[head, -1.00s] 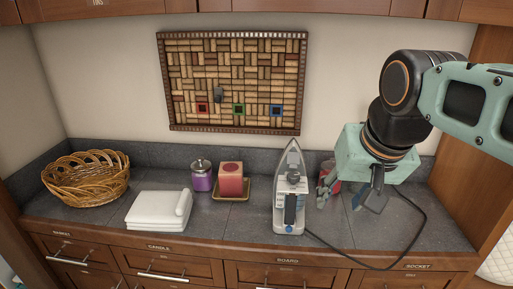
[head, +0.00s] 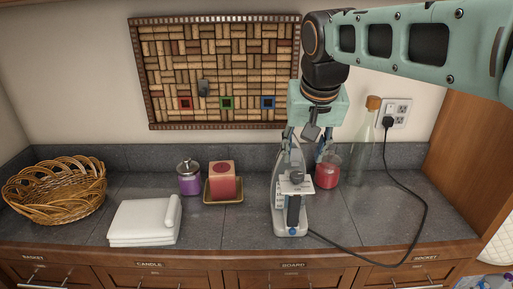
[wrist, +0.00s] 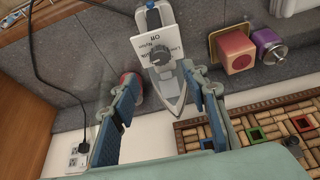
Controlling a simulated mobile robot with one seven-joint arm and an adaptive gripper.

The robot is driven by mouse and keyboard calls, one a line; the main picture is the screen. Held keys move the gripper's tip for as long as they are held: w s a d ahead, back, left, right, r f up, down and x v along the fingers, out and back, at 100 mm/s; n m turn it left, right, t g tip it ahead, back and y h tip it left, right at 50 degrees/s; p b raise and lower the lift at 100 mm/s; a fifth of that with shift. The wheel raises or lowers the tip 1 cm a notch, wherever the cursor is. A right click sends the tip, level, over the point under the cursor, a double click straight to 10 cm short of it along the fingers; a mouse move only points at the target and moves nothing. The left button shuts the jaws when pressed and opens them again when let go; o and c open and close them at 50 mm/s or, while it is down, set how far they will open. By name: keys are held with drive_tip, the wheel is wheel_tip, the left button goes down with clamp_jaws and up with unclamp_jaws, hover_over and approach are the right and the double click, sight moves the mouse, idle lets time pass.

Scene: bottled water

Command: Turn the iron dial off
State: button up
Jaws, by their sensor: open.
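The iron (head: 283,218) stands on the grey counter, its pointed tip toward the wall. A white label plate with printed settings, including "Off", sits on top of it around the dial (wrist: 165,53). The dial is small and its exact setting is hard to read. In the head view my gripper (head: 308,150) hangs over the iron's tip end, pointing down. In the wrist view my open gripper (wrist: 160,76) has one finger on each side of the iron's front, with nothing gripped.
A red jar (head: 328,174) and a clear bottle (head: 361,155) stand right of the iron. The cord runs to the wall outlet (head: 396,113). A candle (head: 222,181), purple jar (head: 189,180), white towels (head: 143,224) and basket (head: 55,192) are to the left.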

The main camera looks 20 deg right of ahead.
sight(297, 174)
drive_tip(key=x, duration=0.8)
drive_tip(key=shift+f, duration=0.15)
clamp_jaws()
